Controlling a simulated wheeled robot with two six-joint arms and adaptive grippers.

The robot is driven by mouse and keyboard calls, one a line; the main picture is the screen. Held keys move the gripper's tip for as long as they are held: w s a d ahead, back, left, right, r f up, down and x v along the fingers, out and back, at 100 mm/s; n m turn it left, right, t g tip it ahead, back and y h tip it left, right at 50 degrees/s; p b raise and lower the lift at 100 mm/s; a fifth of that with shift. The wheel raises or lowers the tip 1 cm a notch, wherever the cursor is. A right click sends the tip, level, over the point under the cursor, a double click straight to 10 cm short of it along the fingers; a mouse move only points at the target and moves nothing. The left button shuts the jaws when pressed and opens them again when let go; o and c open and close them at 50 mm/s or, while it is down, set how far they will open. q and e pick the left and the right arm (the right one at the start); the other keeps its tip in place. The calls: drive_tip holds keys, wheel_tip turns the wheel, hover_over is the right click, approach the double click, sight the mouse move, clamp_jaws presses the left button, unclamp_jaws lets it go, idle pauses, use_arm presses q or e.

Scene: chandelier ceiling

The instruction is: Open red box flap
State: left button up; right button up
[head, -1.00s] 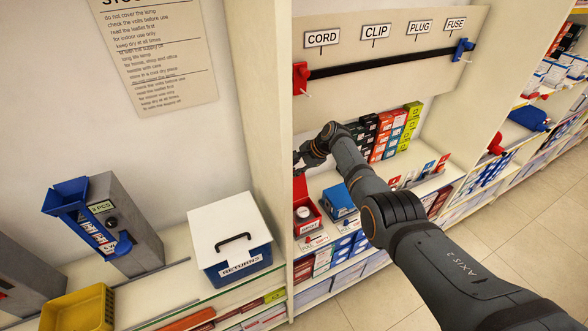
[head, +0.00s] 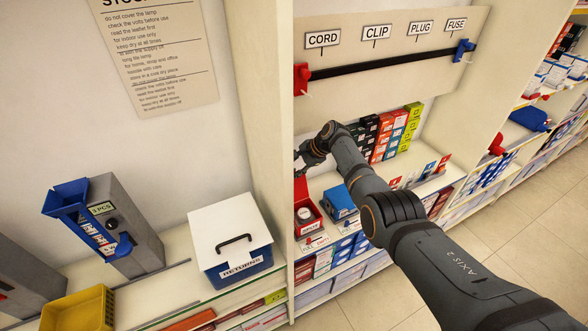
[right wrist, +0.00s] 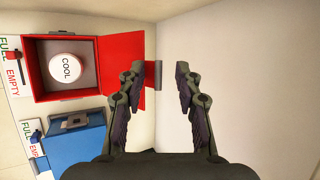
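The red box (right wrist: 66,68) lies at the upper left of the right wrist view, its front open on a round white piece marked COOL (right wrist: 66,67). Its red flap (right wrist: 120,62) stands swung out to the right, and a red tab with a grey end (right wrist: 153,75) reaches past my left-hand finger. My right gripper (right wrist: 160,75) is open, with that tab between its fingers; contact is unclear. In the head view the red box (head: 306,214) is on the shelf, below my right gripper (head: 302,160), which is partly cut off by the shelf's side panel. My left gripper is not in view.
A blue box (right wrist: 75,138) is beside the red one in the right wrist view. A pale wall (right wrist: 240,80) is on the right. In the head view, stacked small boxes (head: 385,135) stand behind my right arm, and a RETURNS box (head: 232,240) stands left of the side panel (head: 262,120).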

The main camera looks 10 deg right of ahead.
drive_tip(key=shift+s+f, duration=0.15)
drive_tip(key=shift+f, duration=0.05)
drive_tip(key=shift+d+r, duration=0.3)
drive_tip(key=shift+r, duration=0.15)
drive_tip(key=v, duration=1.1)
drive_tip(key=shift+s, duration=0.1)
